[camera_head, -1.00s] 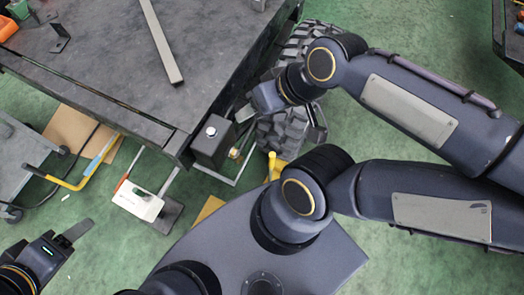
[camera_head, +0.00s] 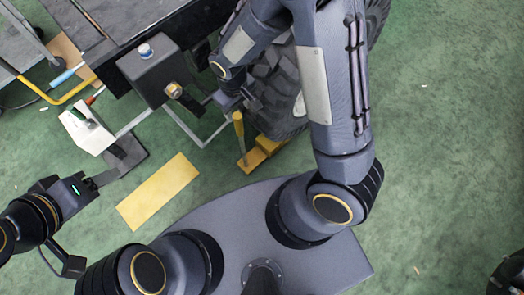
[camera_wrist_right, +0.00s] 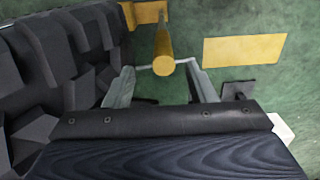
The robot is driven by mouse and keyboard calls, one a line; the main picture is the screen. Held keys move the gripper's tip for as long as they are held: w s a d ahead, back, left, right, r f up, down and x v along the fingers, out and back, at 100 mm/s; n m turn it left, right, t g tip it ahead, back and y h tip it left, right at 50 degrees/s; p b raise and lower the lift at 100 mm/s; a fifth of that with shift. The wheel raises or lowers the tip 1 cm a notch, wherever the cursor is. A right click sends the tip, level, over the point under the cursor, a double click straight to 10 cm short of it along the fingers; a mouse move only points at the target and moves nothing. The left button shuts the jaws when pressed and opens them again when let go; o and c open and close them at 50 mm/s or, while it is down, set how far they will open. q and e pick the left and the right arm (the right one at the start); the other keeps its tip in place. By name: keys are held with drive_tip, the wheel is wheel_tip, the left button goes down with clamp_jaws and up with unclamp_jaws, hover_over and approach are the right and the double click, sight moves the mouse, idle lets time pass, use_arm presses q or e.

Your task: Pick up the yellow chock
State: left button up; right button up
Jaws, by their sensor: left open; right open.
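The yellow chock (camera_head: 262,152) sits on the green floor against the big black tire (camera_head: 278,100), with a yellow handle (camera_head: 239,132) rising from it. In the right wrist view the chock (camera_wrist_right: 150,12) is at the top, its handle (camera_wrist_right: 163,45) pointing toward the camera. My right gripper (camera_head: 238,104) is at the tire's side, close to the handle top and partly hidden by my arm. In its wrist view the open fingers (camera_wrist_right: 161,68) are on either side of the handle's end, with gaps. My left gripper (camera_head: 104,180) is open and empty at the lower left.
A yellow plate (camera_head: 158,190) lies flat on the floor left of the chock. A dark box with a knob (camera_head: 148,68) and a pale metal frame (camera_head: 186,128) stand near the handle. A white box (camera_head: 86,128) is by my left gripper.

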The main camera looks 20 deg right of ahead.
sight(238, 121)
drive_tip(key=f+b, duration=0.1)
drive_tip(key=f, duration=0.1)
drive_tip(key=f+b, duration=0.1)
drive_tip(key=f, duration=0.2)
drive_tip(key=f+b, duration=0.1)
drive_tip(key=f, duration=0.1)
drive_tip(key=shift+a+f, duration=0.25)
drive_tip(key=shift+f, duration=0.05)
clamp_jaws()
drive_tip(key=shift+w+r, duration=0.1)
idle(1.0)
